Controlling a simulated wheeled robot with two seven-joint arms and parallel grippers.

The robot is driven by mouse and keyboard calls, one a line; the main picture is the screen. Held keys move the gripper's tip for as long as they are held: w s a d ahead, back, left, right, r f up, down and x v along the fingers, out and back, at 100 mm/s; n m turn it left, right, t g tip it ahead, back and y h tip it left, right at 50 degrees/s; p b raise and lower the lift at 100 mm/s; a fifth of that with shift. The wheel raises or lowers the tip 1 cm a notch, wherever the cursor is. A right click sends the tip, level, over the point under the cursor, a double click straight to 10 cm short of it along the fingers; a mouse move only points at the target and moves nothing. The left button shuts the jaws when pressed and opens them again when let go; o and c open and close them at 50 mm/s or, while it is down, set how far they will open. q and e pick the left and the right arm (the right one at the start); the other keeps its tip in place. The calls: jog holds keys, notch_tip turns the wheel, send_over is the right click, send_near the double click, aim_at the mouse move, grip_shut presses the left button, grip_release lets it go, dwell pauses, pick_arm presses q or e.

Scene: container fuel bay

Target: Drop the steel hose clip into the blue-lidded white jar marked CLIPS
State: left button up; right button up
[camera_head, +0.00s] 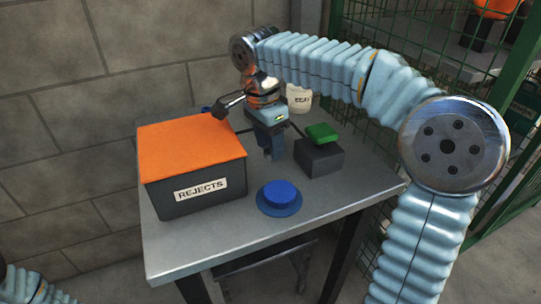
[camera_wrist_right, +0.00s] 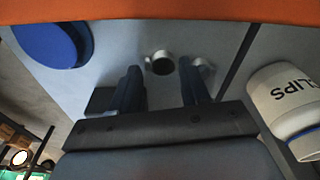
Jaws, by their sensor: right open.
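The steel hose clip (camera_wrist_right: 160,63) is a small shiny ring on the grey table, just beyond and between my right fingertips in the wrist view. A second pale round shape beside it, near the right-hand finger, is unclear. In the head view the clip is not visible. My right gripper (camera_head: 273,153) points down over the table, open and empty; it also shows in the wrist view (camera_wrist_right: 160,82). The white jar marked CLIPS (camera_wrist_right: 276,95), with blue at its end, is at the right of the wrist view. My left gripper is out of view.
An orange-lidded dark box marked REJECTS (camera_head: 195,187) stands left of my right gripper. A blue round flanged piece (camera_head: 279,197) lies at the front. A dark block with a green top (camera_head: 319,157) stands close on the right. A white container (camera_head: 299,98) stands behind, its label unclear.

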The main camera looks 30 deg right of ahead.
jog(key=shift+d+f, duration=0.1)
jog(key=shift+f, duration=0.6)
jog(key=c, duration=0.8)
jog(key=shift+o, duration=0.2)
jog(key=shift+r, duration=0.55)
jog(key=r, duration=0.3)
jog(key=shift+s+a, duration=0.2)
jog(key=s+a+r, duration=0.6)
jog(key=s+r, duration=0.3)
jog(key=s, duration=0.3)
jog(key=shift+a, duration=0.1)
